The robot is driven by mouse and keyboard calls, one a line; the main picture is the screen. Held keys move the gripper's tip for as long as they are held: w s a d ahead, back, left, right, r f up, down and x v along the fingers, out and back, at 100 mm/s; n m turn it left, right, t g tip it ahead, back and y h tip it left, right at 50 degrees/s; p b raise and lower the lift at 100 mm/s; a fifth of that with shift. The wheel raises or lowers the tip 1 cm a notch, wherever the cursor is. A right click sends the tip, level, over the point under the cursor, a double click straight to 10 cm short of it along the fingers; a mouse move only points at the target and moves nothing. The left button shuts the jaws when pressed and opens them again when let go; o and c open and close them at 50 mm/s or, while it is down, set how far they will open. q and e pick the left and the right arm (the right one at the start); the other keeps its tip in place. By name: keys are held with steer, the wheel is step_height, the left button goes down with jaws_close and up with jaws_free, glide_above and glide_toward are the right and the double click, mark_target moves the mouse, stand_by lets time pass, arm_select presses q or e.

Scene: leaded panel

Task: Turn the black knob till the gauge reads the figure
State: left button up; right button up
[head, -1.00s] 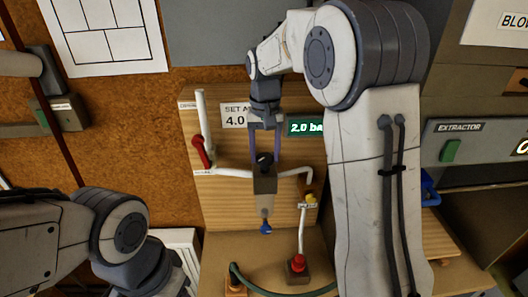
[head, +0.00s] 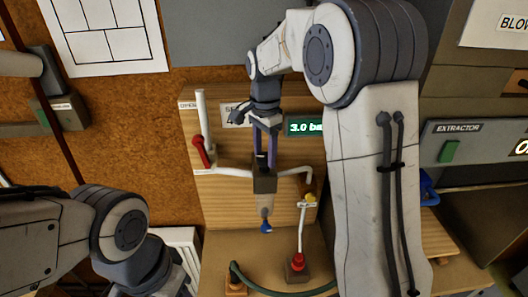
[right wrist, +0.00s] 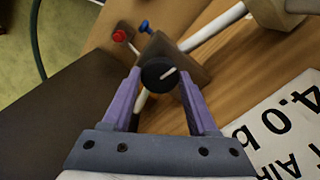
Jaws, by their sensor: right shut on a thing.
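The black knob (right wrist: 158,75) with a white pointer line sits on the grey regulator block (head: 264,183). My right gripper (head: 266,163) is shut on the knob, with its purple fingers on either side of it in the right wrist view (right wrist: 160,80). In the head view the gripper hides most of the knob. The green-lit gauge (head: 303,127) reads 3.0, its unit partly cut off by my right arm. The white sign (right wrist: 285,120) shows 4.0 in the right wrist view; the gripper partly covers it in the head view. My left arm is at lower left; its gripper is out of view.
A red lever (head: 200,152) is on the white pipe left of the block. A blue tap (head: 265,227) is below it. A red knob (head: 298,261) and green hose (head: 262,287) lie lower down. My right arm hides the board's right side.

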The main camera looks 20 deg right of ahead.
mark_target(265, 156)
steer(key=shift+w+r+m, duration=0.1)
steer(key=shift+m, duration=0.95)
steer(key=shift+w+r+m, duration=0.1)
steer(key=shift+m, duration=0.95)
steer(key=o, duration=1.3)
steer(key=shift+o, duration=0.4)
steer(key=shift+s+f, duration=0.1)
steer(key=shift+r, duration=0.2)
step_height(265, 156, up, 10)
steer(key=b, duration=0.2)
